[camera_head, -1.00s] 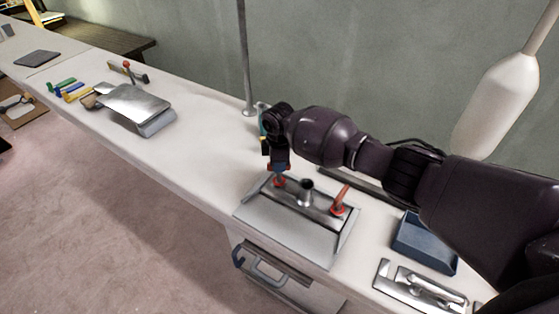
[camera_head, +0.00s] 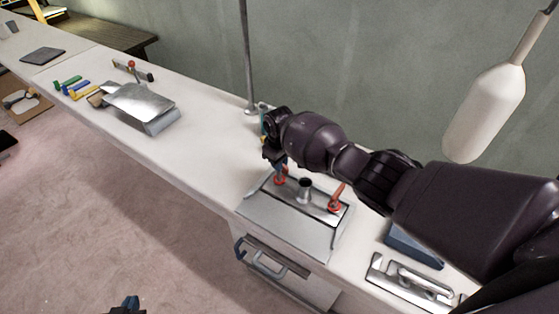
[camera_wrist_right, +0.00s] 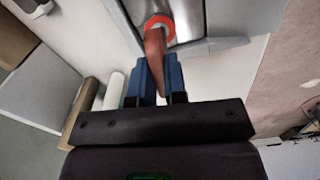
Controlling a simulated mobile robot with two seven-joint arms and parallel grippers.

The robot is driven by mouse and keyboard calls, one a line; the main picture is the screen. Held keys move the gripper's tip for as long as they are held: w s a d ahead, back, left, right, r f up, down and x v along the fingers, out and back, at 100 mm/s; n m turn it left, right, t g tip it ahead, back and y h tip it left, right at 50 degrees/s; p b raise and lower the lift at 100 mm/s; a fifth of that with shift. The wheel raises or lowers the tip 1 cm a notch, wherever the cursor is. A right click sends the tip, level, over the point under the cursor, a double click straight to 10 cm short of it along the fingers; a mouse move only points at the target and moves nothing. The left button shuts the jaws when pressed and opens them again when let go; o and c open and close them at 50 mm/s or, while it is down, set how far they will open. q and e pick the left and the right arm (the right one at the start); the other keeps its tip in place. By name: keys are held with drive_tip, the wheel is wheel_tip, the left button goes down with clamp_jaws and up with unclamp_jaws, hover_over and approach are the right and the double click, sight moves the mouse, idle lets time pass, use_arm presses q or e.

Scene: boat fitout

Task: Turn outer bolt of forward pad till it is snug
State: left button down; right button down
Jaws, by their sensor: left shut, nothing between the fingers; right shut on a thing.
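A grey metal block with a plated top (camera_head: 288,228) sits on the bench and carries a dark upright post (camera_head: 305,188). A red-orange piece (camera_head: 337,198) stands on its right side, and a second one (camera_head: 280,181) is at its left. My right gripper (camera_head: 279,163) is at the left piece. In the right wrist view its blue fingers (camera_wrist_right: 157,82) are shut on a red-orange handle (camera_wrist_right: 155,50) with a ring end (camera_wrist_right: 160,27) against the metal. The bolt itself is too small to tell apart. My left gripper (camera_head: 128,303) shows at the bottom edge, shut and empty.
A blue tray (camera_head: 414,248) and a metal bracket plate (camera_head: 412,283) lie right of the block, partly under my right arm. A second metal block (camera_head: 140,103) and coloured tools (camera_head: 74,88) are farther left. A pole (camera_head: 246,55) stands behind. The bench between the blocks is clear.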

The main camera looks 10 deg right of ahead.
drive_tip(key=shift+w+r, duration=0.2)
drive_tip(key=shift+r, duration=0.1)
drive_tip(key=c, duration=1.2)
unclamp_jaws()
drive_tip(key=shift+s+f, duration=0.1)
drive_tip(key=shift+o, duration=0.2)
